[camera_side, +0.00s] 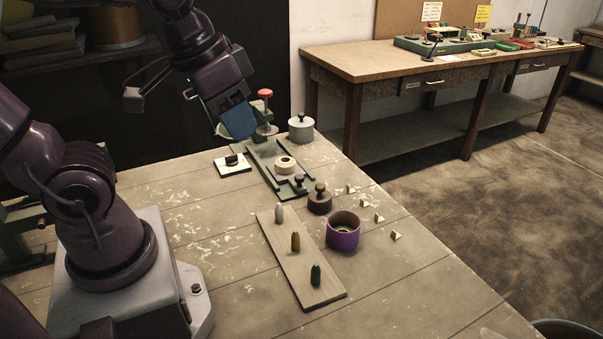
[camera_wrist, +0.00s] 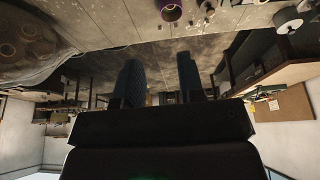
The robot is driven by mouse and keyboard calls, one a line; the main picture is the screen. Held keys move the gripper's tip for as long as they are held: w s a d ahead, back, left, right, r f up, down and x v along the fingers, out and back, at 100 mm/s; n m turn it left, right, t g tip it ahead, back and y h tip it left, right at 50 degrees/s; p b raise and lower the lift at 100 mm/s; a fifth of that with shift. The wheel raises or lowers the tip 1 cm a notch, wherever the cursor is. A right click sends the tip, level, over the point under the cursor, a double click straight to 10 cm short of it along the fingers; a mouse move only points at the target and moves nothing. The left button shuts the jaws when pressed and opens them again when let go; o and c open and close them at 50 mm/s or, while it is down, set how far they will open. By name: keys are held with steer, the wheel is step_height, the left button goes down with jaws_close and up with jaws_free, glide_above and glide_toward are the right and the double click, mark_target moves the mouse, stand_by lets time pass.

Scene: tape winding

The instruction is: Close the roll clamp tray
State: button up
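A long dark green tray (camera_side: 262,156) lies on the bench in the side view. A pale roll (camera_side: 285,165) with a round hole sits on it. A small dark knob (camera_side: 300,182) stands at the tray's near end. A red-topped post (camera_side: 265,95) rises at its far end; I cannot tell whether the tray is open or shut. My gripper (camera_side: 240,124) is in the air near the red-topped post, apart from the roll. In the wrist view my gripper (camera_wrist: 158,62) has its two blue fingers apart with nothing between them.
A white plate with a black knob (camera_side: 232,162) lies left of the tray. A grey lidded pot (camera_side: 301,127), brown lidded pot (camera_side: 320,199) and purple cup (camera_side: 343,231) stand to the right. A pegged board (camera_side: 305,272) lies in front.

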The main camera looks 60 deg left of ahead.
steer(key=w, duration=0.1)
steer(key=w+a+f+g, duration=0.1)
steer(key=w, duration=0.1)
steer(key=w+a+f+g, duration=0.1)
steer(key=shift+w+f, duration=0.15)
jaws_close()
steer(key=m+g+y, duration=0.3)
steer(key=m+g, duration=0.1)
steer(key=m, duration=0.9)
glide_toward(304, 188)
steer(key=x, duration=0.4)
steer(key=shift+f, duration=0.25)
